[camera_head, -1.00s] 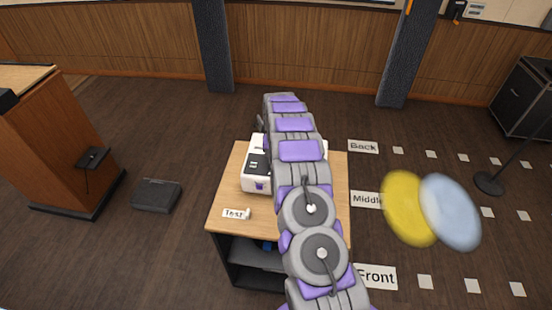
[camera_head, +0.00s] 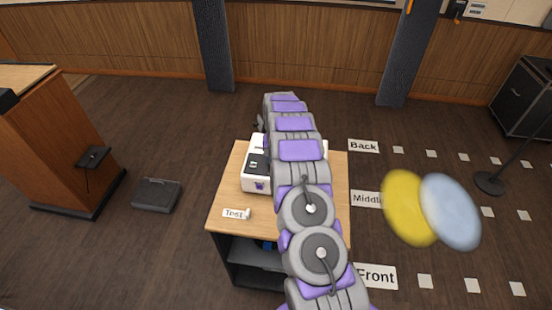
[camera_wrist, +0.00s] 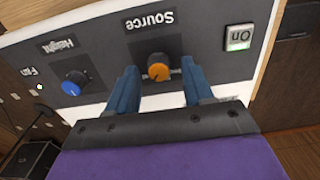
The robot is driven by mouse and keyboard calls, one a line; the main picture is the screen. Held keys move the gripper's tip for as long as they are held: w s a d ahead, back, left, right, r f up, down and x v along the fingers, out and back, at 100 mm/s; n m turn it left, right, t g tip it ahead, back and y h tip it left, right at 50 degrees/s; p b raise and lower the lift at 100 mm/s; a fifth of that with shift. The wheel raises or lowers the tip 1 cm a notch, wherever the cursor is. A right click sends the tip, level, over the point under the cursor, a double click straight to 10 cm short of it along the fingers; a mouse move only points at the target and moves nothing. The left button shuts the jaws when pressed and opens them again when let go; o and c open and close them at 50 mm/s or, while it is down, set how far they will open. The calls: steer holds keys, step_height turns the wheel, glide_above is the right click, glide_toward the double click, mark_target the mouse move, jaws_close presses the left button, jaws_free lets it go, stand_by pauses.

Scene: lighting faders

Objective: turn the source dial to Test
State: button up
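The source dial (camera_wrist: 159,72) is an orange knob on the dark panel of a white box, under an upside-down "Source" label (camera_wrist: 153,20) in the wrist view. My gripper (camera_wrist: 160,78) has its two blue fingers on either side of the dial, with a gap showing on both sides. It looks open, and I cannot tell how deep the fingertips reach. The dial's position marks cannot be read. In the head view the white box (camera_head: 256,182) stands on the wooden table, partly behind my arm, which hides the gripper and the dial.
A "Test" card (camera_head: 235,213) lies on the table's front left (camera_head: 222,190). Yellow and pale blue light spots (camera_head: 408,207) fall right of the table.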

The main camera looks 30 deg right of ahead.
step_height(320, 180, up, 17)
steer(key=shift+p, duration=0.4)
steer(key=shift+r, duration=0.1)
stand_by(0.5)
